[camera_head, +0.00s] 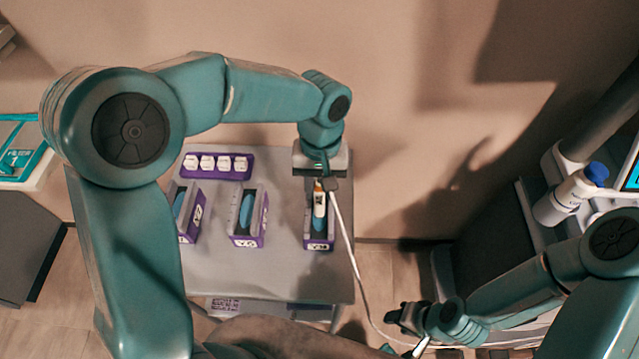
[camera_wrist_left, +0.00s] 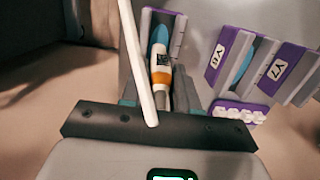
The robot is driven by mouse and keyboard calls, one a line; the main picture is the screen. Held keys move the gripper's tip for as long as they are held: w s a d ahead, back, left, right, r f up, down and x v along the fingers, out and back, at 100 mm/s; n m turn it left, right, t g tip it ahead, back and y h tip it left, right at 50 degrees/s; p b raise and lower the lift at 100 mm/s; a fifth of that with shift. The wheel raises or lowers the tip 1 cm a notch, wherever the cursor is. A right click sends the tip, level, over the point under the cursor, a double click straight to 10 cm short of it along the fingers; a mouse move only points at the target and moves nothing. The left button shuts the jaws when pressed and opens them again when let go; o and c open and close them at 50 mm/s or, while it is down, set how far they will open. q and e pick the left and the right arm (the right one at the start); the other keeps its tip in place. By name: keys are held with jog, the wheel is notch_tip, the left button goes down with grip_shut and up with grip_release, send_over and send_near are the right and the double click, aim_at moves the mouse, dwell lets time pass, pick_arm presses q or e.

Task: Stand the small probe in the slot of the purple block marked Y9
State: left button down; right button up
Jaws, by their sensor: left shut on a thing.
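My left gripper (camera_head: 320,186) is shut on the small probe (camera_head: 320,205), which is white and orange with a dark label. The probe also shows in the left wrist view (camera_wrist_left: 161,72), between the fingers. It lies over the slot of the rightmost purple block (camera_head: 319,244); this block appears at the left in the left wrist view (camera_wrist_left: 176,42). Its mark is too small to read, so I cannot tell if it is Y9. Blue shows in the slot; I cannot tell how deep the probe sits. My right gripper (camera_head: 398,316) is low at the right, fingers unclear.
Two more purple blocks (camera_head: 247,240) (camera_head: 188,238) stand to the left on the grey table (camera_head: 280,275); one reads Y7 (camera_wrist_left: 277,70). A purple rack (camera_head: 217,174) of white pieces is behind. A white cable (camera_head: 350,250) runs down right. A blue-capped bottle (camera_head: 560,203) stands right.

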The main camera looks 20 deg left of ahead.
pick_arm(q)
jog(key=shift+f+b, duration=0.3)
jog(key=shift+f, duration=0.05)
dwell(0.3)
jog(key=c, duration=0.8)
grip_release()
jog(key=shift+r, duration=0.1)
jog(key=r, duration=0.5)
jog(key=w+r+p, duration=0.1)
jog(key=r, duration=0.4)
jog(key=w+r, duration=0.1)
jog(key=r, duration=0.5)
jog(key=shift+a+p, duration=0.2)
jog(key=shift+p, duration=0.1)
